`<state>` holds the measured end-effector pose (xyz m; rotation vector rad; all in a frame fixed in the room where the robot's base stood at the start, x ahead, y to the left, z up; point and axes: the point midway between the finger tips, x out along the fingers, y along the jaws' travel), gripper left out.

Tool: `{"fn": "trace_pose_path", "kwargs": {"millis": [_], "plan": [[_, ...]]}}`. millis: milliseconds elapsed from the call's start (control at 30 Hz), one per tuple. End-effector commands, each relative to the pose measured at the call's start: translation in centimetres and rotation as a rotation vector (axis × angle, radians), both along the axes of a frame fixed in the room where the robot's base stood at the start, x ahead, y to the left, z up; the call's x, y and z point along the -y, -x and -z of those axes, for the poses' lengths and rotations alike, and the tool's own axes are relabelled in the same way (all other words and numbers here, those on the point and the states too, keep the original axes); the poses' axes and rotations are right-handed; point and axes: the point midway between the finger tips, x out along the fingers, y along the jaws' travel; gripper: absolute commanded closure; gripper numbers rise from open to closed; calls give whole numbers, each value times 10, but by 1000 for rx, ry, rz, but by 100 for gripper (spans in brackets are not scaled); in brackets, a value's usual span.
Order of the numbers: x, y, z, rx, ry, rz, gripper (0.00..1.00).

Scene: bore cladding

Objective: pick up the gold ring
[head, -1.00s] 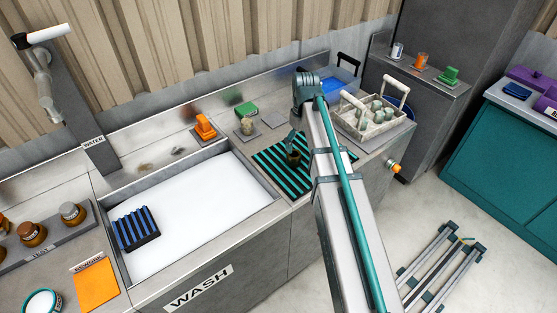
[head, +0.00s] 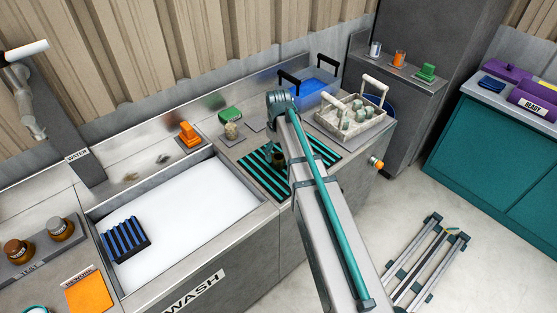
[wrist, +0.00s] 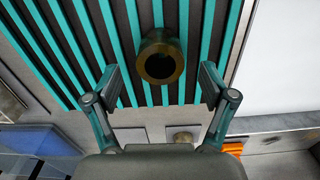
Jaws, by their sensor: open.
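The gold ring (wrist: 161,57), a short thick brass-coloured tube with a dark round bore, stands on the teal-and-black striped mat (wrist: 62,52). It shows in the wrist view at the top middle. My gripper (wrist: 160,80) is open, one finger on each side of the picture, with the ring between and slightly beyond the fingertips. I see no finger touching it. In the head view, the mat (head: 322,150) lies on the counter right of the wash basin, and my arm hides part of it. The ring (head: 279,158) shows there only as a small dark shape by my gripper.
The wash basin (head: 190,225) with a blue rack (head: 126,240) is left of the mat. A divided tray (head: 350,125) with grey-green pieces and a blue bin (head: 315,95) stand behind to the right. A green block (head: 231,115) and an orange piece (head: 188,134) sit at the back.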

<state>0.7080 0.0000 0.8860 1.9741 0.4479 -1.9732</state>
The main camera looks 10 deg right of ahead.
Motion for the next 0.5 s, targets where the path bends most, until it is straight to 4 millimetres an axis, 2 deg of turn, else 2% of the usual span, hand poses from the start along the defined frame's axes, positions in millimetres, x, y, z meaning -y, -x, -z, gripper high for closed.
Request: {"fn": "trace_pose_path", "kwargs": {"millis": [233, 500], "plan": [[0, 0, 26, -1, 0, 0, 17], [0, 0, 33, 0, 0, 1, 17]]}}
